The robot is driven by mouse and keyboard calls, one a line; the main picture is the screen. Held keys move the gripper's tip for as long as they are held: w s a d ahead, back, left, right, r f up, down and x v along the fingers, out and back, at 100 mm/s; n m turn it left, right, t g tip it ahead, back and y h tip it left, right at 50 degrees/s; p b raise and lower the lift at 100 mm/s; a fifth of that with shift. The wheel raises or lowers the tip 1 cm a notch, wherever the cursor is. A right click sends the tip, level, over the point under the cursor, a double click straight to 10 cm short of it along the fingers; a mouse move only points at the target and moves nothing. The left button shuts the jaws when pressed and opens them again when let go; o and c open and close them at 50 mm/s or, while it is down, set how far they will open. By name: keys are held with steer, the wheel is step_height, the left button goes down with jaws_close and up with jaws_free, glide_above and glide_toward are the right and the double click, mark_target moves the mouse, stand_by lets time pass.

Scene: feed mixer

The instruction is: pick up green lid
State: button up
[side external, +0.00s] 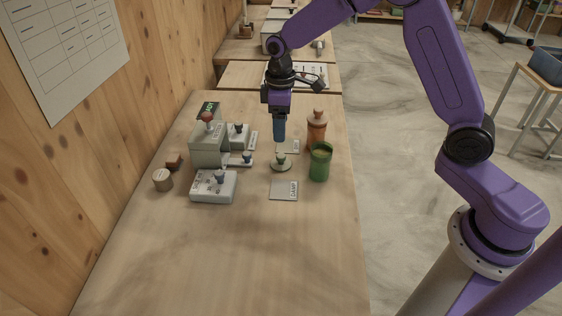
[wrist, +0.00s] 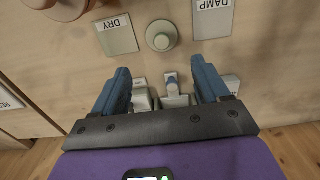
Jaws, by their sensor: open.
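The green lid (side external: 281,164) is a pale green disc with a round knob, lying on the table. In the wrist view the lid (wrist: 161,37) is at the top centre, between the DRY card (wrist: 117,35) and the DAMP card (wrist: 212,18). A green jar (side external: 320,163) stands open just right of the lid in the side view. My gripper (side external: 280,137) points down with blue fingers, above and slightly behind the lid. In the wrist view its fingers (wrist: 162,78) are spread with nothing held, and the lid lies beyond their tips.
An orange lidded jar (side external: 316,127) stands behind the green jar. A grey machine (side external: 208,145) with a knob and a control box (side external: 214,186) stand to the left, with a wooden knob (side external: 162,179) by them. The front of the table (side external: 220,260) is clear.

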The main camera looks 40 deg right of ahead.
mark_target(280, 155)
steer(key=f, duration=1.1)
steer(key=shift+a, duration=0.2)
steer(key=c, duration=0.8)
